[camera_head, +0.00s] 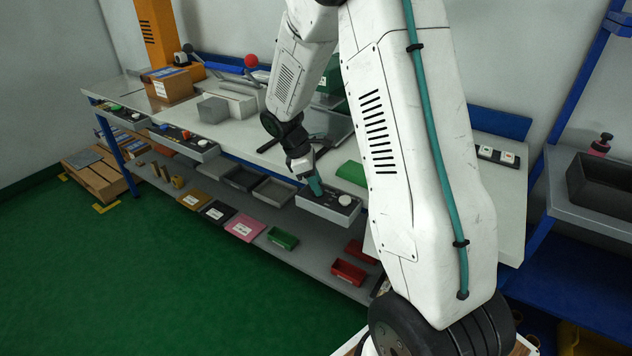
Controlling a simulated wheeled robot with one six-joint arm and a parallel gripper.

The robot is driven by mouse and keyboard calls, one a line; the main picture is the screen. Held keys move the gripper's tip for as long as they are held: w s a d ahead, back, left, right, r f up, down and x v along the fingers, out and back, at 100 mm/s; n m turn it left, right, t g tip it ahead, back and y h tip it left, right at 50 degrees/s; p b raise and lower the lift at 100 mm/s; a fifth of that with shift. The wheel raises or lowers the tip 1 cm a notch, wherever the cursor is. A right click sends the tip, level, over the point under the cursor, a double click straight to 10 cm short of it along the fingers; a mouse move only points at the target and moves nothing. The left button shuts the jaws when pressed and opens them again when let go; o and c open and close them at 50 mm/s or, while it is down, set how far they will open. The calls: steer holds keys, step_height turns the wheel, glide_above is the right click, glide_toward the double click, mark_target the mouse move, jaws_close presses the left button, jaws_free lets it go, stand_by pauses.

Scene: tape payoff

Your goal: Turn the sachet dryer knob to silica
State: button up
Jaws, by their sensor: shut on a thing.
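A grey control box (328,212) with a dark top face is fixed along the front edge of the workbench, right of the middle. A pale round dial (344,200) shows on its right part. My gripper (318,192) points down at the left part of this box and is shut on a small knob there. The fingers hide most of that knob, so its pointer and its setting cannot be read. Labels on the box are too small to read.
Similar control boxes (184,142) sit further left along the bench front (236,146). Several small bins, among them a green bin (283,238) and a red bin (348,271), stand on the lower shelf. My arm hides the bench's right part. Green floor (130,280) is clear at left.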

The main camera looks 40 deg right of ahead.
steer(key=m, duration=0.2)
steer(key=m+g+y, duration=0.1)
steer(key=m, duration=0.1)
steer(key=shift+w+d+m, duration=0.1)
steer(key=shift+w+m, duration=0.05)
steer(key=shift+m, duration=0.15)
steer(key=m, duration=0.1)
steer(key=m+y, duration=0.1)
steer(key=m, duration=0.1)
steer(key=shift+d+m+g+y, duration=0.1)
steer(key=shift+m+g+y, duration=0.2)
steer(key=m+y, duration=0.1)
steer(key=m, duration=0.2)
steer(key=shift+d+m, duration=0.1)
steer(key=shift+m, duration=0.2)
steer(key=shift+d+m+y, duration=0.1)
steer(key=shift+m+y, duration=0.8)
steer(key=shift+m, duration=0.9)
steer(key=o, duration=1)
